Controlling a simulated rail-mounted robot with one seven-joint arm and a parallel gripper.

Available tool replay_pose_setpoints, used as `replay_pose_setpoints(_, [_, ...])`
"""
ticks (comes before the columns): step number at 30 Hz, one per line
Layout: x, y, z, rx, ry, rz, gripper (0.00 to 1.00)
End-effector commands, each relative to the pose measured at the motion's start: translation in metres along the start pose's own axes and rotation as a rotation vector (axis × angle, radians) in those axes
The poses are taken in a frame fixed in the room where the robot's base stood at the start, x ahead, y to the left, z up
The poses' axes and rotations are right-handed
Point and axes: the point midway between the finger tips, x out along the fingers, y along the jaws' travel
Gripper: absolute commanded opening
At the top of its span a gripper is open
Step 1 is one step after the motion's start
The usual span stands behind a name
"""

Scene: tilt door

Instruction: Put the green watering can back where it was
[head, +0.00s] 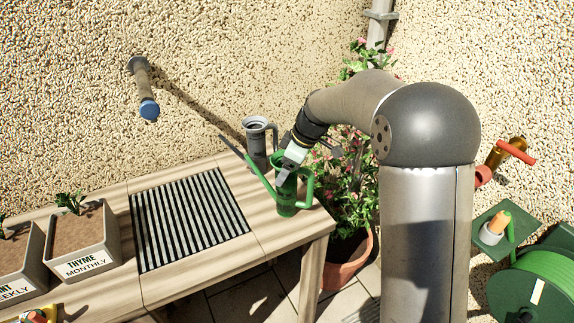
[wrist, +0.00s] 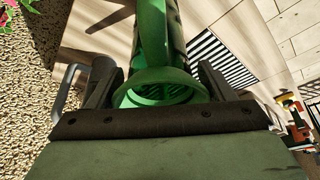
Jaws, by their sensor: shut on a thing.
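The green watering can (head: 287,196) is upright at the right end of the wooden table, its long spout pointing up and left. I cannot tell whether its base touches the table. My gripper (head: 293,157) reaches down from the upper right and is shut on the can near its top. In the wrist view the can (wrist: 165,45) lies between the two dark fingers of my gripper (wrist: 156,84), with its green opening facing the camera. Its lower part is hidden there.
A grey jug (head: 256,147) stands close behind the can. A black-and-white slatted panel (head: 190,220) lies left on the table (head: 290,232). Planters (head: 85,240) stand farther left. A blue-capped pipe (head: 149,108) juts from the wall. A flowering plant (head: 350,205) stands right of the table.

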Motion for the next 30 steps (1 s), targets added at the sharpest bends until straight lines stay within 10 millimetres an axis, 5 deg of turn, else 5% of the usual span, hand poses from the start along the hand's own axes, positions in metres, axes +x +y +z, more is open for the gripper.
replay_pose_setpoints(11, [0.004,0.0,0.001,-0.002,0.003,0.003,0.06])
replay_pose_setpoints(12, [0.004,0.0,0.001,-0.001,0.001,0.001,0.81])
replay_pose_setpoints(14, [0.004,0.0,0.001,-0.001,0.001,0.001,0.97])
replay_pose_setpoints(23, [0.002,0.0,0.001,-0.001,0.001,0.001,0.97])
replay_pose_setpoints(30, [-0.026,0.001,0.0,-0.002,0.004,0.005,0.97])
